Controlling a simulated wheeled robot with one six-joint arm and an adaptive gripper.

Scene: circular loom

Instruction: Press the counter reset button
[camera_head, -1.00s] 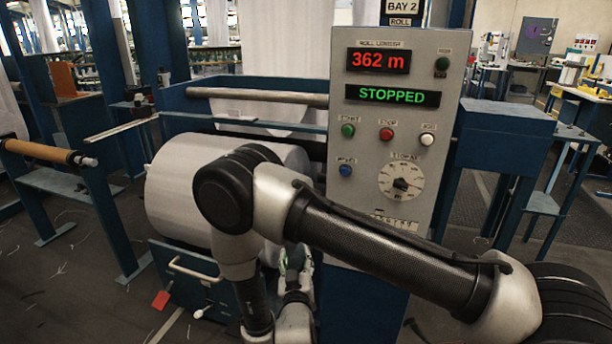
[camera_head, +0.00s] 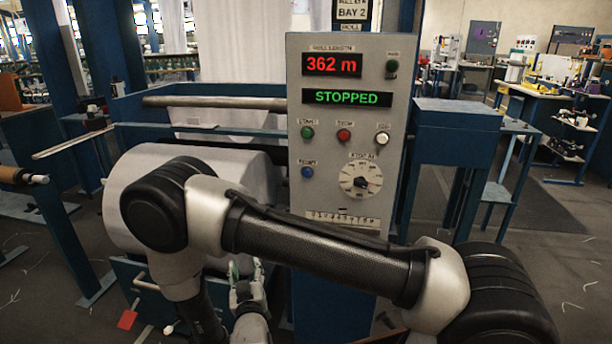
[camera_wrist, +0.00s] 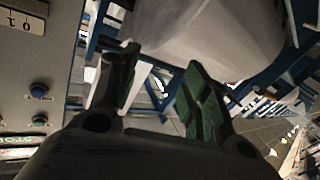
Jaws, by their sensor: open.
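The grey control panel (camera_head: 335,205) stands upright in the head view, with a red "362 m" display (camera_head: 332,64) and a green "STOPPED" display (camera_head: 347,97). Below are a green button (camera_head: 307,132), a red button (camera_head: 344,135), a white button (camera_head: 383,138) and a blue button (camera_head: 307,172). Their small labels are too blurred to read surely. My gripper (camera_head: 246,280) is low, left of the panel and below its buttons, partly hidden by my arm. In the wrist view, my gripper (camera_wrist: 161,60) is open and empty; the blue button (camera_wrist: 40,91) lies off to its left, apart from it.
A large white fabric roll (camera_head: 125,205) lies left of the panel, behind my arm. A dial (camera_head: 361,180) sits below the white button. A blue cabinet (camera_head: 455,135) stands right of the panel. Open floor (camera_head: 530,225) lies at the right; workbenches stand farther back.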

